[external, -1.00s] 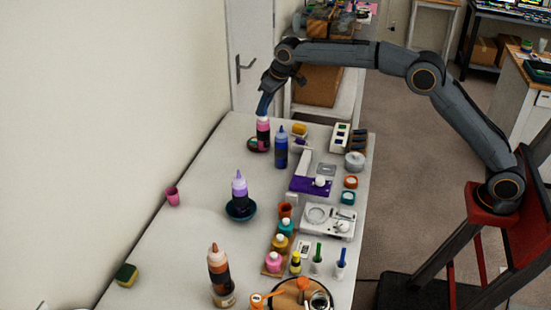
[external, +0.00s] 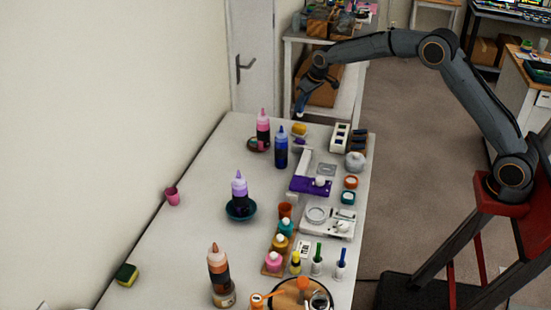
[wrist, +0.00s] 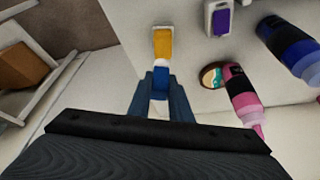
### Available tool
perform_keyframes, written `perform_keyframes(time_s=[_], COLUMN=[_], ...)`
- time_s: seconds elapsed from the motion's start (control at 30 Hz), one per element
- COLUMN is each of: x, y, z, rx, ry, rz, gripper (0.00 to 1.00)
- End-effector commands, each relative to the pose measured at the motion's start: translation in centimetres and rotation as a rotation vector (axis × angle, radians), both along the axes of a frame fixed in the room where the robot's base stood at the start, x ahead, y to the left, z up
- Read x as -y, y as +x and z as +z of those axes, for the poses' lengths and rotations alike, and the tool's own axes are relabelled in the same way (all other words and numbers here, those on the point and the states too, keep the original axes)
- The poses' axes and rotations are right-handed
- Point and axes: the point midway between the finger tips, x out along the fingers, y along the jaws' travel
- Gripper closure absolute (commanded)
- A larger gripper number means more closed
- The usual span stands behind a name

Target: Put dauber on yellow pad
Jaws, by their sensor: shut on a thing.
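The yellow pad (external: 299,129) lies at the far end of the table; in the wrist view the yellow pad (wrist: 162,41) lies just beyond the fingertips. My gripper (external: 299,112) hangs above the table's far end, close to the yellow pad in the picture. In the wrist view my gripper (wrist: 160,84) is shut on a small blue and white thing, which looks like the dauber (wrist: 160,78).
A blue bottle (external: 281,152) stands nearer, and a purple pad (wrist: 221,20) lies beside the yellow one. A shelf stands behind the table.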

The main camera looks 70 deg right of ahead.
Motion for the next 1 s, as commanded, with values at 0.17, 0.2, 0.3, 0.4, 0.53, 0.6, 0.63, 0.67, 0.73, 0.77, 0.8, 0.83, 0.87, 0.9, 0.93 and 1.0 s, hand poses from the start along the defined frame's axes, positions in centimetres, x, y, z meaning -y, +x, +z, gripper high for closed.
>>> perform_keyframes(time_s=[0.17,0.2,0.3,0.4,0.53,0.6,0.63,0.67,0.73,0.77,0.8,0.83,0.87,0.9,0.93,1.0], x=[0.0,0.0,0.0,0.0,0.0,0.0,0.0,0.0,0.0,0.0,0.0,0.0,0.0,0.0,0.0,0.0], y=[0.0,0.0,-0.1,0.0,0.1,0.1,0.1,0.1,0.0,0.0,0.0,0.0,0.0,0.0,0.0,0.0], z=[-1.2,-1.5,-2.9,-4.1,-4.5,-4.5,-4.5,-4.5,-4.6,-4.7,-4.9,-4.9,-4.8,-4.8,-4.8,-4.8], rx=[-0.001,-0.001,-0.003,-0.002,0.002,0.001,0.001,0.001,0.001,0.001,0.000,0.000,0.001,0.000,0.000,0.000], ry=[0.000,0.000,0.001,0.001,-0.001,0.000,0.000,0.000,0.000,0.000,0.000,0.000,0.000,0.000,0.000,0.000], rz=[0.000,0.000,0.000,0.000,0.000,0.000,0.000,0.000,0.000,0.000,0.000,0.000,0.000,0.000,0.000,0.000], gripper=[1.00,1.00,1.00,1.00,1.00,1.00,1.00,1.00,1.00,1.00,1.00,0.80,0.75,0.68,0.63,0.63])
